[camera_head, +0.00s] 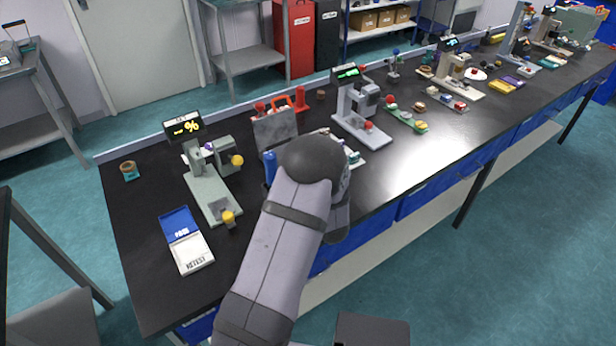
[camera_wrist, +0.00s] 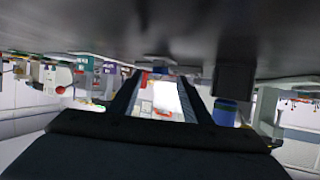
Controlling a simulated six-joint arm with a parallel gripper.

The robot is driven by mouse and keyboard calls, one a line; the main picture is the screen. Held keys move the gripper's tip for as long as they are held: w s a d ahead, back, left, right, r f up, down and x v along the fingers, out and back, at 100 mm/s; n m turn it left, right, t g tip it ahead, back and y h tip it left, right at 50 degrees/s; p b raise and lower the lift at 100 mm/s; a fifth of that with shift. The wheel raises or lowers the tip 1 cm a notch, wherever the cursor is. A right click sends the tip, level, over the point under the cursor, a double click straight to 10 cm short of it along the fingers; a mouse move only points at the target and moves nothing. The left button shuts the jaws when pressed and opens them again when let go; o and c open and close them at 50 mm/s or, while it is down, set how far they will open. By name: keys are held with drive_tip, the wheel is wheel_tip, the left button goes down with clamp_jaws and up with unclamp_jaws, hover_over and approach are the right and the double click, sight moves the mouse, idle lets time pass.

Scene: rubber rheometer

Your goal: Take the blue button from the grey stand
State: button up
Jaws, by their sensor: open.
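A blue upright piece (camera_head: 270,166), likely the blue button, shows in the head view just left of my wrist, in front of a grey upright panel (camera_head: 275,130). I cannot tell whether that panel is the grey stand. In the wrist view, whose picture is upside down, a blue cylinder (camera_wrist: 226,110) is beside a dark block (camera_wrist: 233,79). My gripper (camera_wrist: 160,76) is open there, with nothing visibly held between its fingers. The blue cylinder is to the right of the fingers, outside the gap. In the head view my wrist hides the gripper and the bench behind it.
A rheometer (camera_head: 360,112) with a lit display stands right of the panel, and another (camera_head: 210,180) stands left. A blue and white open box (camera_head: 187,241) lies near the front left. Red pieces (camera_head: 299,98) are behind the panel. Bare black bench (camera_head: 140,215) lies at left.

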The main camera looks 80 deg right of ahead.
drive_tip(key=shift+x, duration=0.9)
clamp_jaws()
drive_tip(key=shift+r, duration=0.15)
wheel_tip(320, 180, up, 10)
drive_tip(key=b, duration=0.1)
